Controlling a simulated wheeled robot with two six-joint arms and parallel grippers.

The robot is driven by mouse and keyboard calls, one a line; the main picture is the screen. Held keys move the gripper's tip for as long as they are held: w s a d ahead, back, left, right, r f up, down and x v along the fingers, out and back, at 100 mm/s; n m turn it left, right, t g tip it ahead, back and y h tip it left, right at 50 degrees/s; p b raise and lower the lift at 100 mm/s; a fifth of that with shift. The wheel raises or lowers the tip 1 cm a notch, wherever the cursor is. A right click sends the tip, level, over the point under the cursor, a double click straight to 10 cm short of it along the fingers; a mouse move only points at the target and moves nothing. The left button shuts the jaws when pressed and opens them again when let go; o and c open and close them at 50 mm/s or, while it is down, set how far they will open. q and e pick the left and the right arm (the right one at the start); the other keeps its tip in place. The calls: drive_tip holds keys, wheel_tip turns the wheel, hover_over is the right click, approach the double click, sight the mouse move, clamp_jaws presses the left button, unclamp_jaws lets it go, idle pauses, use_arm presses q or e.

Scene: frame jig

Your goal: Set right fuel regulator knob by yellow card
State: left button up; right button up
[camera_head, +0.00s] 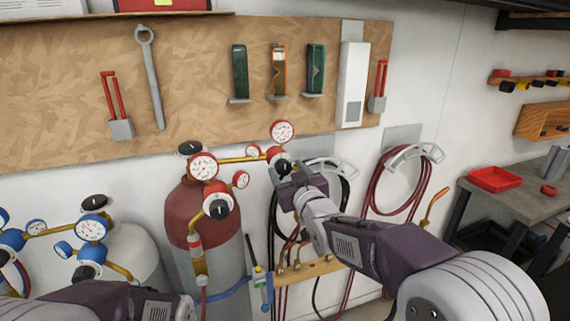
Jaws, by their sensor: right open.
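The red fuel cylinder (201,222) stands left of centre and carries a regulator with red-rimmed gauges (203,167) and a black knob (218,206) with a pale pointer mark. A brass pipe runs right from it to another red gauge (282,131) with a second black knob (283,166) below. My right gripper (284,181) is open just below that second knob; whether it touches it is hard to tell. Its wrist hides what lies behind. I cannot make out a yellow card. My left arm shows at the bottom left, its gripper out of view.
Blue-gauge regulators (91,228) sit on a pale cylinder at the left. A wooden tool board (203,80) hangs behind. Coiled red hose (386,187) hangs right of my wrist. A wooden torch rack (312,270) lies below my arm. A bench with a red tray (495,179) is at the right.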

drive_tip(key=shift+w+a+r, duration=0.1)
drive_tip(key=shift+w+a, duration=0.45)
drive_tip(key=shift+w, duration=0.35)
drive_tip(key=shift+d, duration=0.1)
clamp_jaws()
